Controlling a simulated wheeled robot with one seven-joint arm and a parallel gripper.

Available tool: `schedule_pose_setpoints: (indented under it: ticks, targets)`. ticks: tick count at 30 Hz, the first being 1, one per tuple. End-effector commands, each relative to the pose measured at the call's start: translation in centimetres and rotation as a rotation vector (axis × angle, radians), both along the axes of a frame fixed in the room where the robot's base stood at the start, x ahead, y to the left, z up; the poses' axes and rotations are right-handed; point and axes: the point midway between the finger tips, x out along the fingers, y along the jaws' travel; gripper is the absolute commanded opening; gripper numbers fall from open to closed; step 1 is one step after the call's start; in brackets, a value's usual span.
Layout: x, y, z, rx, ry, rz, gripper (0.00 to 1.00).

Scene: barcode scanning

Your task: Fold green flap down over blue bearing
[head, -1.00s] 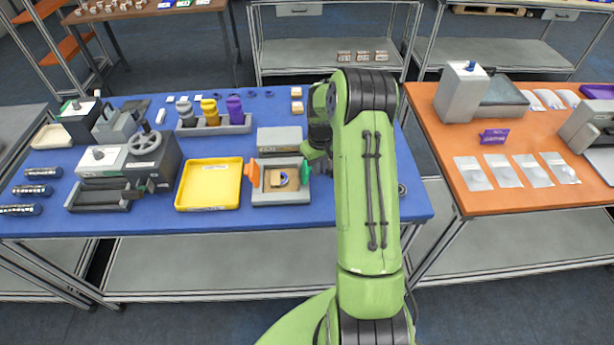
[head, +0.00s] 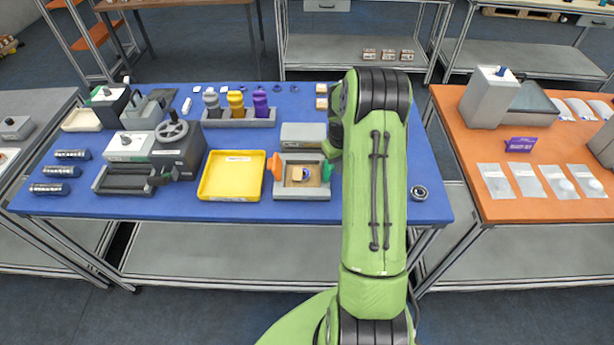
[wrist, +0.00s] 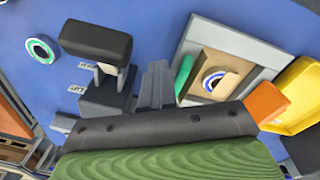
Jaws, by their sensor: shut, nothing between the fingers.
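The green flap (wrist: 183,76) stands up at one side of a grey fixture (wrist: 196,38). In the head view the green flap (head: 327,172) is at the fixture's right side, partly beside my arm. The blue bearing (wrist: 213,82) sits in a tan box (wrist: 228,64) inside the fixture, uncovered in the wrist view. An orange flap (wrist: 265,103) stands at the opposite side. My gripper (wrist: 155,88) is shut and empty, near the green flap on its outer side; I cannot tell whether they touch. My arm hides the gripper in the head view.
A black device on a stand (wrist: 95,50) is close to my gripper on the left in the wrist view. A loose ring (head: 420,192) lies on the blue table. A yellow tray (head: 231,195) is left of the fixture, and a grey block (head: 303,135) is behind it.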

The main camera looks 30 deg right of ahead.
Motion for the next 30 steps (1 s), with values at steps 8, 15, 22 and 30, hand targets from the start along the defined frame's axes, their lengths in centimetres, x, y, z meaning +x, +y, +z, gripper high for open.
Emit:
schedule_pose_setpoints:
  ticks: [8,15,22,30]
  targets:
    - [-0.9,1.6,-0.8,0.081,0.021,0.072,0.0]
    - [-1.9,0.3,-0.1,0.083,0.022,0.073,0.0]
    - [-2.0,0.1,1.2,0.082,0.021,0.072,0.0]
    - [-2.0,-0.3,4.8,0.071,0.016,0.062,0.0]
